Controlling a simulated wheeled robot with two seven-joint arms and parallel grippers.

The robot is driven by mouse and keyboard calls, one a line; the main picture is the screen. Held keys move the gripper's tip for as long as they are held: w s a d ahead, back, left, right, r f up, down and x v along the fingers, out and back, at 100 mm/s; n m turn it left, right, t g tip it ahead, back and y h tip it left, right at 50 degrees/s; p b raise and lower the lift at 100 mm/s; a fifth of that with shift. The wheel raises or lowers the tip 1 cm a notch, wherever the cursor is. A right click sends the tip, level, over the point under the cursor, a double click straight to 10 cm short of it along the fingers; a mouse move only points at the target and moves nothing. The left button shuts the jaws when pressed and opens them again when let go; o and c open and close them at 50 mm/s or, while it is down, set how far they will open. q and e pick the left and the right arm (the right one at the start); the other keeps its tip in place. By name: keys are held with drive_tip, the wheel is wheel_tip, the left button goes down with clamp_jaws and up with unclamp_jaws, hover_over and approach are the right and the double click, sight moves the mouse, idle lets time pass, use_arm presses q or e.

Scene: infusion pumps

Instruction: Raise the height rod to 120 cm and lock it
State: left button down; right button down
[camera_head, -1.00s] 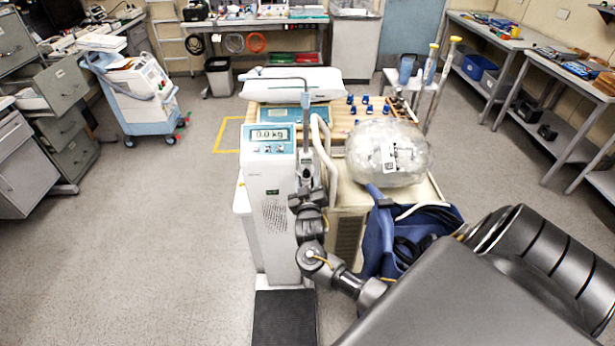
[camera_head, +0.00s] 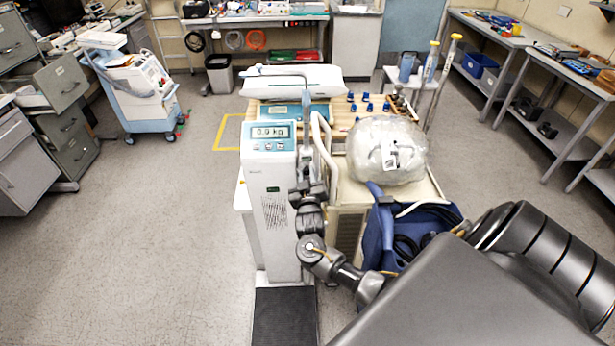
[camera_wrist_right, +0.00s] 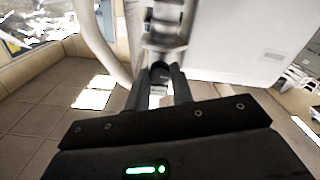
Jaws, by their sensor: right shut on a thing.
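The scale column (camera_head: 272,215) stands upright in the middle, with a display (camera_head: 270,131) on its head and a dark platform (camera_head: 284,318) at its foot. The height rod (camera_head: 305,125) rises along its right side and bends to a horizontal top arm (camera_head: 280,73). My right gripper (camera_head: 306,188) is at the rod's lower part, beside the column. In the right wrist view, its fingertips (camera_wrist_right: 159,84) are shut on a small dark knob (camera_wrist_right: 160,70) below the metal rod fitting (camera_wrist_right: 166,28). Height marks cannot be read. My left gripper is out of view.
A cart (camera_head: 352,195) with a clear bag (camera_head: 388,150) and a blue bag (camera_head: 405,232) stands close on the right of the column. A white curved handle (camera_head: 322,145) is just right of the rod. Open floor (camera_head: 160,260) lies to the left.

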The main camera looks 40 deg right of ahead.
drive_tip(key=shift+m, duration=0.3)
drive_tip(key=shift+f+m+b, duration=0.15)
drive_tip(key=shift+m+b, duration=0.65)
drive_tip(key=shift+m, duration=0.3)
drive_tip(key=m+b, duration=0.2)
drive_tip(key=m, duration=0.2)
drive_tip(key=shift+m, duration=0.3)
drive_tip(key=m+b, duration=0.2)
drive_tip(key=m, duration=0.2)
drive_tip(key=shift+d+m+b, duration=0.1)
drive_tip(key=shift+m+b, duration=0.7)
drive_tip(key=shift+m, duration=0.8)
drive_tip(key=shift+r, duration=0.2)
drive_tip(key=c, duration=1.2)
unclamp_jaws()
